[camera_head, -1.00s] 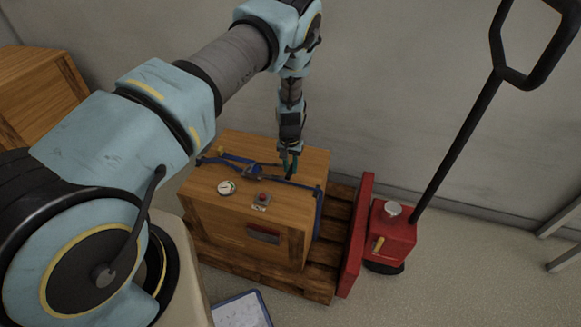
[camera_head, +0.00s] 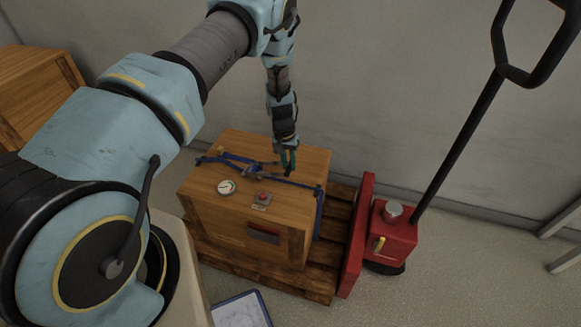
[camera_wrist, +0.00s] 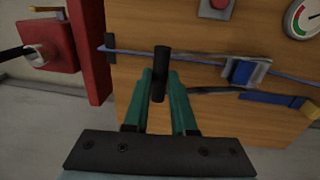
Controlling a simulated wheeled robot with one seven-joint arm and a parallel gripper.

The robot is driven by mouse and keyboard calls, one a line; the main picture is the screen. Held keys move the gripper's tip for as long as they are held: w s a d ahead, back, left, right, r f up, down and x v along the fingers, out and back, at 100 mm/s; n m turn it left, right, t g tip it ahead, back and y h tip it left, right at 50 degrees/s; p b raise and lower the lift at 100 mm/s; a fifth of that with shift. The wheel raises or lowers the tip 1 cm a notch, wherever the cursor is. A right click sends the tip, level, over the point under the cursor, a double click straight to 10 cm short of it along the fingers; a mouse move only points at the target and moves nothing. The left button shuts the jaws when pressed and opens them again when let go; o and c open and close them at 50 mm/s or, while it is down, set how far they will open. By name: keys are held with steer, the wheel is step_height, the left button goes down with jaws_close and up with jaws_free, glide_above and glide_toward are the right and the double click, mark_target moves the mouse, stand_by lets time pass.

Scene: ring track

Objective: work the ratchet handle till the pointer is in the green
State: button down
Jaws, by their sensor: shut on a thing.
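A ratchet (camera_head: 252,171) with a metal body sits on a blue strap (camera_head: 300,184) across the top of a wooden crate (camera_head: 215,215). The ratchet also shows in the wrist view (camera_wrist: 244,71). My gripper (camera_head: 288,170) is over the crate's far right part. In the wrist view its green fingers (camera_wrist: 165,88) are shut on the black handle grip (camera_wrist: 161,65), which stands up between them. A round gauge (camera_head: 226,187) with red and green arcs lies on the crate. It is cut off in the wrist view (camera_wrist: 303,19), and I cannot tell exactly where its pointer stands.
A red button box (camera_head: 262,198) is beside the gauge. The crate stands on a wooden pallet (camera_head: 322,270). A red pallet jack (camera_head: 393,228) with a long black handle is at right. A wall is close behind. A clipboard (camera_head: 240,311) lies in front.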

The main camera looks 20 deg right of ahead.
steer(key=w+a+r+g+h+b, duration=0.5)
steer(key=w+a+b, duration=0.5)
steer(key=b, duration=0.3)
steer(key=shift+w+a+r+g+h, duration=0.2)
steer(key=shift+a+r+g+h, duration=0.3)
steer(key=shift+a+r, duration=0.45)
steer(key=c, duration=1.2)
jaws_free()
steer(key=shift+o, duration=0.8)
steer(key=shift+f, duration=0.1)
steer(key=o, duration=0.3)
steer(key=shift+d, duration=0.1)
steer(key=shift+w+r, duration=0.1)
steer(key=shift+r, duration=0.25)
